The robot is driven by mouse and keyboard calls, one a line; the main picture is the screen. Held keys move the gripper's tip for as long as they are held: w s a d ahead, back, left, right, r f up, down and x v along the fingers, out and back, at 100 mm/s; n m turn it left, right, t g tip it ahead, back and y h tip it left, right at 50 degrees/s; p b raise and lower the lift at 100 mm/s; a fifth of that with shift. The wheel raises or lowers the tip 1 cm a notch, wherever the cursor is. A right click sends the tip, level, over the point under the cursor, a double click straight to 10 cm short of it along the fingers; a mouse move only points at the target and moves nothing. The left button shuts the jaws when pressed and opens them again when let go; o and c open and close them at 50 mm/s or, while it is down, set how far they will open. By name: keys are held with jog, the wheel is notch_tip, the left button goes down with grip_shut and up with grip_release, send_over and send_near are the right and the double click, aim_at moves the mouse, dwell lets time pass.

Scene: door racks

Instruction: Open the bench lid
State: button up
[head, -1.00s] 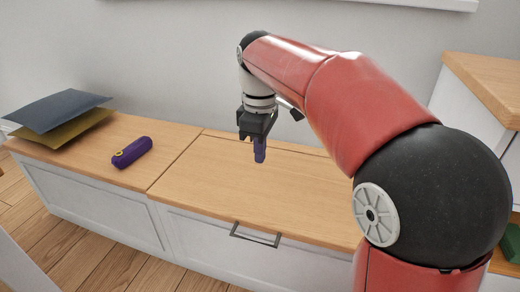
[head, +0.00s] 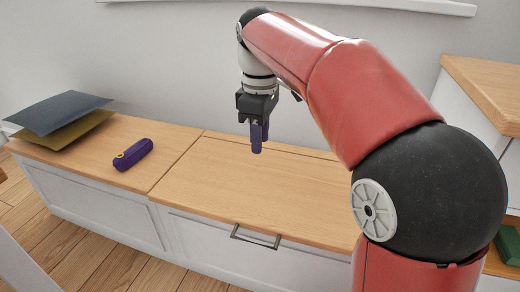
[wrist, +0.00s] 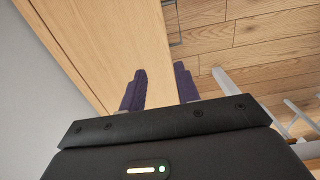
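The bench lid (head: 240,202) is a light wood panel, closed flat on a white bench (head: 205,243). A dark bar handle (head: 255,237) sits at its front edge; part of it shows at the top of the wrist view (wrist: 174,22). My gripper (head: 258,150) hangs above the back part of the lid, pointing down and apart from the handle. In the wrist view its two purple fingers (wrist: 160,88) stand apart with nothing between them.
A purple cylindrical object (head: 133,155) lies on the bench's left section. Grey and olive cushions (head: 60,113) are stacked at the far left. A wooden-topped cabinet (head: 490,85) stands at right, with a green object (head: 509,245) below. The lid surface is clear.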

notch_tip(320, 180, up, 3)
jog(key=shift+f, duration=0.1)
